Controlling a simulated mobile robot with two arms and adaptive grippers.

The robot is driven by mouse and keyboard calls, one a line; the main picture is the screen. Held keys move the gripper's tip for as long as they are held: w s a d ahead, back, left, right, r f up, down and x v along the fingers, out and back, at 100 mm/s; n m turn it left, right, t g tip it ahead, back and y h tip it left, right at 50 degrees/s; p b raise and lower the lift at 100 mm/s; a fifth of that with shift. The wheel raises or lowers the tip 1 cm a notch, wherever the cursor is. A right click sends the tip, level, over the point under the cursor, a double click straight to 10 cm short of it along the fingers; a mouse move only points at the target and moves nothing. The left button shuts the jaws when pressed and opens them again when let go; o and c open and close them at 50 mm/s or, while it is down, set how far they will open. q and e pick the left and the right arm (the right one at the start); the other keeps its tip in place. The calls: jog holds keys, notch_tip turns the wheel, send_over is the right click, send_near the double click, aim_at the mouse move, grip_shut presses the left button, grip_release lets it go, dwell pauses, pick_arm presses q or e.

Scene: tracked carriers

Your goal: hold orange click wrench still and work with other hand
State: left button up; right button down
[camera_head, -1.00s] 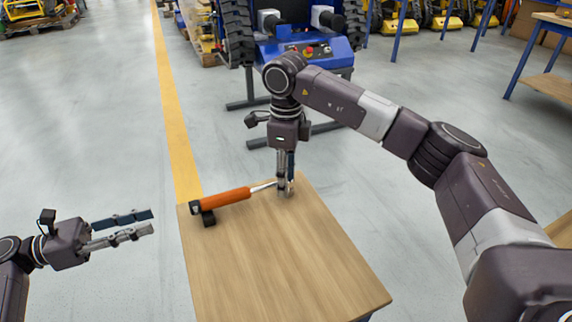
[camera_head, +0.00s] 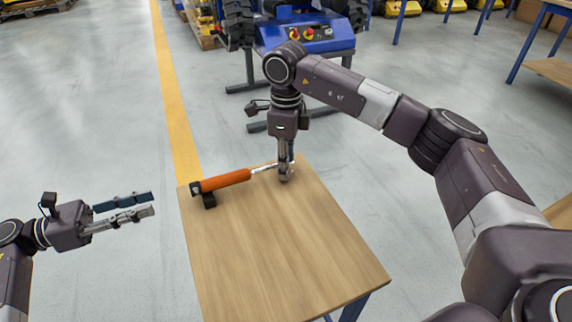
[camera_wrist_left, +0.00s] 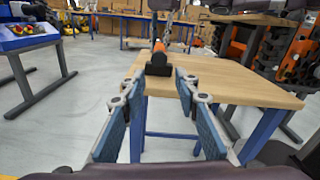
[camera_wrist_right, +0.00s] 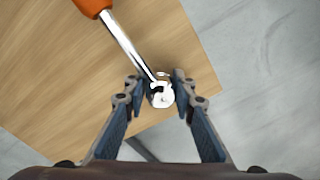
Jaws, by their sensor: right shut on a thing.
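The orange click wrench (camera_head: 226,181) lies along the far edge of the wooden table (camera_head: 275,245). Its orange handle end rests by a small black holder (camera_head: 208,199) at the table's far left corner. My right gripper (camera_head: 285,178) points down and is shut on the wrench's silver head end; the right wrist view shows the head (camera_wrist_right: 161,95) between the fingertips. My left gripper (camera_head: 152,204) is open and empty, off the table's left side. In the left wrist view the black holder (camera_wrist_left: 157,66) and part of the orange handle (camera_wrist_left: 159,46) show beyond its open fingers.
A blue machine (camera_head: 305,35) with dark tyres and a button panel stands behind the table. A yellow floor line (camera_head: 172,100) runs past the table's left. The floor between my left gripper and the table is clear, and the table's near part is bare.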

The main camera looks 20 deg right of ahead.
pick_arm(q)
jog(key=shift+d+r+g, duration=0.25)
jog(key=shift+d+g, duration=0.05)
jog(key=m+t+y, duration=0.3)
jog(key=t+y, duration=0.2)
jog(key=y, duration=0.9)
send_near(190, 186)
notch_tip(190, 186, down, 2)
jog(key=d, duration=0.1)
jog(key=shift+x, duration=3.65)
jog(key=shift+w+a, duration=0.15)
jog(key=shift+w, duration=0.05)
jog(key=shift+c, duration=0.3)
jog(key=c, duration=0.7)
jog(key=shift+o, duration=0.2)
jog(key=shift+w+r+n+g+y, duration=0.1)
jog(key=shift+n+g+y, duration=0.1)
jog(key=shift+g, duration=0.4)
jog(key=shift+w+n+g+y, duration=0.1)
jog(key=shift+n+g, duration=0.1)
jog(key=shift+g, duration=0.4)
